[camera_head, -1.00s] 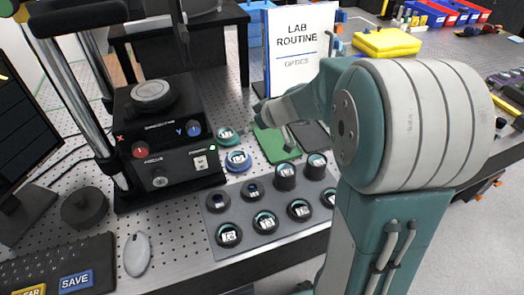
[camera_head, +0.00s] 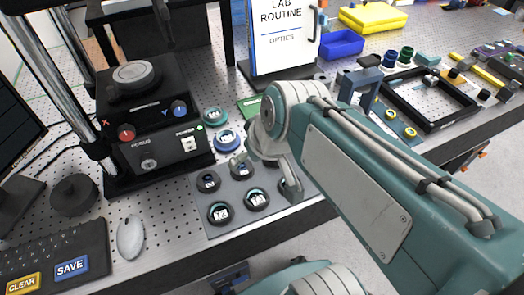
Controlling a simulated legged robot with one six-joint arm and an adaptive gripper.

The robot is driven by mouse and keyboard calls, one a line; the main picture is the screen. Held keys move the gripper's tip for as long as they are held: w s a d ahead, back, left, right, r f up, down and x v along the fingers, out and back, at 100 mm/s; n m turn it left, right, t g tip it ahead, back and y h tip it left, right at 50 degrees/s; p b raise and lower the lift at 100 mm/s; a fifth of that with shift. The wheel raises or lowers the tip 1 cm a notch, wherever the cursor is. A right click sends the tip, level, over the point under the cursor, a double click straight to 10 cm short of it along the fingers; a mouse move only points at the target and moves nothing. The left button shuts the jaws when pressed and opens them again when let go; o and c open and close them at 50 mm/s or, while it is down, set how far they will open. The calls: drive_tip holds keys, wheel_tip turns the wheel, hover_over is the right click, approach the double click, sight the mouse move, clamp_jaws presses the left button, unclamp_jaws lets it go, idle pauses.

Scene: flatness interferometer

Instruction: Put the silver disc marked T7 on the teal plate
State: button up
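A grey tray (camera_head: 242,226) on the perforated bench holds several dark round holders with pale marked discs, among them one at the front left (camera_head: 220,212) and one beside it (camera_head: 257,199). The marks are too small to read, so I cannot tell which disc is T7. A round teal plate (camera_head: 215,116) with a pale label lies behind the tray, just right of the black instrument. My gripper (camera_head: 289,188) points down over the right part of the tray and hides holders there. I cannot see its fingertips clearly or whether it holds anything.
A round blue plate (camera_head: 228,141) lies between the teal plate and the tray. The black instrument (camera_head: 150,130) stands at left; the LAB ROUTINE board (camera_head: 284,40) stands behind. A green mat (camera_head: 250,105) is partly hidden by my arm. A mouse (camera_head: 131,238) and keyboard (camera_head: 55,258) lie front left.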

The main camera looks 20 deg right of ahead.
drive_tip(key=shift+m+h, duration=0.8)
drive_tip(key=shift+m, duration=0.1)
drive_tip(key=s, duration=0.1)
drive_tip(key=s+d, duration=0.1)
drive_tip(key=s, duration=0.2)
drive_tip(key=shift+d, duration=0.35)
